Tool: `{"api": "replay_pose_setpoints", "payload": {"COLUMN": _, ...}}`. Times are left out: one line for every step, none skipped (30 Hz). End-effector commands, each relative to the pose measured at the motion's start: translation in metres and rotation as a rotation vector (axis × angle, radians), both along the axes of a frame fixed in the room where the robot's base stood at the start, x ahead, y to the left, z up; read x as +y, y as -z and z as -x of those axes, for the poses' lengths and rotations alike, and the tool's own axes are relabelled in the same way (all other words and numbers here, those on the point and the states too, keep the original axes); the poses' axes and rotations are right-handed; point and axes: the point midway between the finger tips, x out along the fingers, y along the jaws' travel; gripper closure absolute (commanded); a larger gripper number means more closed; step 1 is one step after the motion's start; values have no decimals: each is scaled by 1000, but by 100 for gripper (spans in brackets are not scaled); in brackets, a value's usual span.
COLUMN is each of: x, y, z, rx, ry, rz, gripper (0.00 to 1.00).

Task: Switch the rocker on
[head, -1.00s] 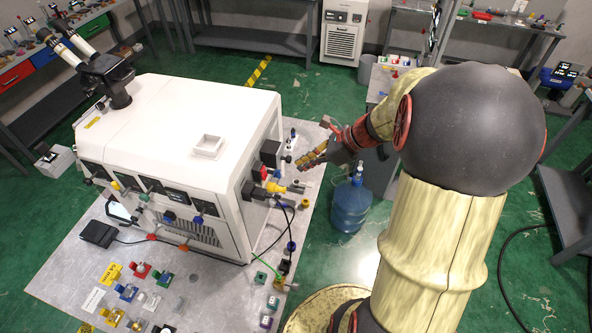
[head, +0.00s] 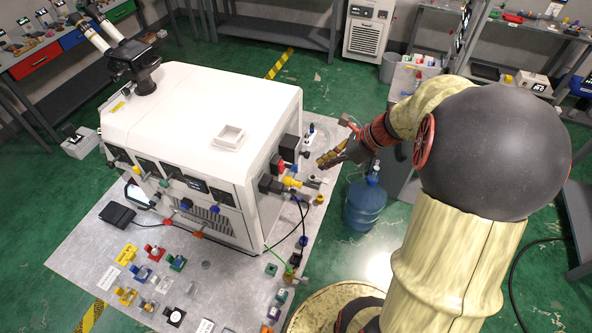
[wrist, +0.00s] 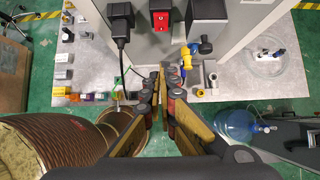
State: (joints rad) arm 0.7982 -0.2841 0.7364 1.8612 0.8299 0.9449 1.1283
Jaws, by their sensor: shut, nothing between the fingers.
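The white machine (head: 205,110) stands on a grey plate, its side panel facing my arm. A red rocker switch (wrist: 161,18) in a dark housing sits on that panel, at the top middle of the wrist view. It looks like the small red part (head: 281,166) in the head view; its on or off position is too small to tell. My gripper (wrist: 162,78) is shut and empty, its fingertips below the switch in the wrist view and apart from it. In the head view my gripper (head: 322,160) is just right of the panel.
A black plug (wrist: 120,22) with a cable is left of the switch. A black box (wrist: 207,12) with a knob and a yellow fitting (wrist: 186,57) are on its right. A blue water bottle (head: 364,207) stands on the floor below my arm.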

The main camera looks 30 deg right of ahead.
Motion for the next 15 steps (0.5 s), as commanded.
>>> {"api": "replay_pose_setpoints", "payload": {"x": 0, "y": 0, "z": 0, "rx": 0, "ry": 0, "rz": 0, "gripper": 100}}
{"api": "replay_pose_setpoints", "payload": {"x": 0, "y": 0, "z": 0, "rx": 0, "ry": 0, "rz": 0, "gripper": 100}}
{"api": "replay_pose_setpoints", "payload": {"x": 0, "y": 0, "z": 0, "rx": 0, "ry": 0, "rz": 0, "gripper": 100}}
{"api": "replay_pose_setpoints", "payload": {"x": 0, "y": 0, "z": 0, "rx": 0, "ry": 0, "rz": 0, "gripper": 100}}
{"api": "replay_pose_setpoints", "payload": {"x": 0, "y": 1, "z": 0, "rx": 0, "ry": -1, "rz": -1, "gripper": 100}}
{"api": "replay_pose_setpoints", "payload": {"x": 1, "y": 1, "z": 0, "rx": 0, "ry": -1, "rz": -1, "gripper": 100}}
{"api": "replay_pose_setpoints", "payload": {"x": 1, "y": 2, "z": -1, "rx": 0, "ry": -1, "rz": -1, "gripper": 100}}
{"api": "replay_pose_setpoints", "payload": {"x": 2, "y": 4, "z": -2, "rx": 0, "ry": -1, "rz": -2, "gripper": 100}}
{"api": "replay_pose_setpoints", "payload": {"x": 3, "y": 7, "z": -3, "rx": 1, "ry": -2, "rz": -2, "gripper": 100}}
{"api": "replay_pose_setpoints", "payload": {"x": 5, "y": 9, "z": -5, "rx": 2, "ry": -2, "rz": -3, "gripper": 100}}
{"api": "replay_pose_setpoints", "payload": {"x": 6, "y": 12, "z": -6, "rx": 2, "ry": -3, "rz": -2, "gripper": 100}}
{"api": "replay_pose_setpoints", "payload": {"x": 9, "y": 17, "z": -9, "rx": 2, "ry": -3, "rz": -2, "gripper": 100}}
{"api": "replay_pose_setpoints", "payload": {"x": 11, "y": 21, "z": -11, "rx": 2, "ry": -2, "rz": -3, "gripper": 100}}
{"api": "replay_pose_setpoints", "payload": {"x": 13, "y": 25, "z": -14, "rx": 3, "ry": -2, "rz": -4, "gripper": 100}}
{"api": "replay_pose_setpoints", "payload": {"x": 16, "y": 31, "z": -17, "rx": 3, "ry": -4, "rz": -4, "gripper": 100}}
